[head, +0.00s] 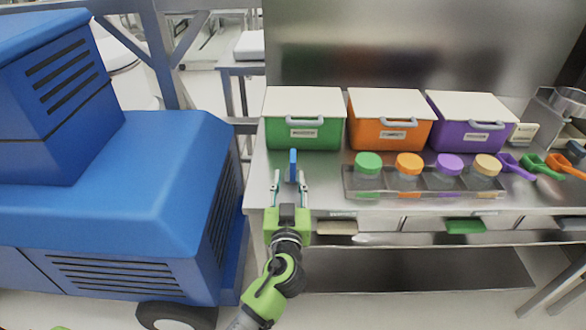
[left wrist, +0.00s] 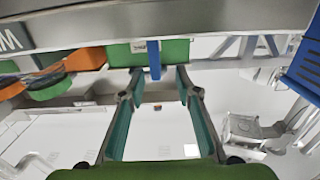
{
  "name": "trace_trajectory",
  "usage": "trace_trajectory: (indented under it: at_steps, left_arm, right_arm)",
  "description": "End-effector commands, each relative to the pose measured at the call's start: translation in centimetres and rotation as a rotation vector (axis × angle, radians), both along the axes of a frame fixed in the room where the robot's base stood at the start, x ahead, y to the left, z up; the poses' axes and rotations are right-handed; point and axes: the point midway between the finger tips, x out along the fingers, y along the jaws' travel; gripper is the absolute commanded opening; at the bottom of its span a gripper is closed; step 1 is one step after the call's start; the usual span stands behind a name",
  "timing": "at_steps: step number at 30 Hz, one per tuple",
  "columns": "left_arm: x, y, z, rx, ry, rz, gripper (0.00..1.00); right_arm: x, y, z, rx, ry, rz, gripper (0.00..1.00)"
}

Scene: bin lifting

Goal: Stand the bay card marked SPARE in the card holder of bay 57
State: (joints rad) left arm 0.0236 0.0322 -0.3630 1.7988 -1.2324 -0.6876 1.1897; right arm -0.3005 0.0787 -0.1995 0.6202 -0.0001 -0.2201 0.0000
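No card reads clearly as SPARE, and the number 57 cannot be made out on any label. A small pale card-like piece (head: 523,134) with dark marks stands at the right of the counter; its text is too small to read. Pale label strips run along the counter's front edge, also unreadable. My left gripper (head: 290,182) is open and empty at the counter's front left. A narrow blue upright piece (head: 293,163) is just beyond its fingertips; it also shows in the left wrist view (left wrist: 154,60), between and beyond the open fingers. My right gripper is not in view.
Green (head: 303,133), orange (head: 391,136) and purple (head: 472,137) lidded bins stand on the counter (head: 325,185). Before them is a tray (head: 420,190) of jars with coloured lids. Several scoops (head: 540,168) lie right. A blue machine (head: 150,190) stands left.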

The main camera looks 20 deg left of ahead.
Motion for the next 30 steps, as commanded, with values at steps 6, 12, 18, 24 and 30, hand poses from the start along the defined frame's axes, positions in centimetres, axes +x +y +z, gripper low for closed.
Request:
trace_trajectory:
  at_steps: [6, 12, 18, 24, 30]
  left_arm:
    - [2.4, 0.6, 0.1, 0.0, 0.0, -0.001, 0.31]
    - [4.0, 0.8, 0.3, 0.0, 0.0, -0.001, 0.31]
    - [6.7, 1.1, 0.2, 0.002, 0.001, 0.001, 0.31]
    - [7.8, 1.4, 0.0, -0.001, 0.001, 0.0, 0.31]
    - [7.8, 1.4, 0.0, -0.001, 0.001, 0.0, 0.28]
  right_arm:
    - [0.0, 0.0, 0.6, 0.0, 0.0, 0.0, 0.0]
    - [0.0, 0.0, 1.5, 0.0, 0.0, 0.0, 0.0]
    - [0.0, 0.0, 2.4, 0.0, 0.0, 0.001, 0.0]
    - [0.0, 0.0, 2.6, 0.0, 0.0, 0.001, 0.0]
    - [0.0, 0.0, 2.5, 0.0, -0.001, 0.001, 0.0]
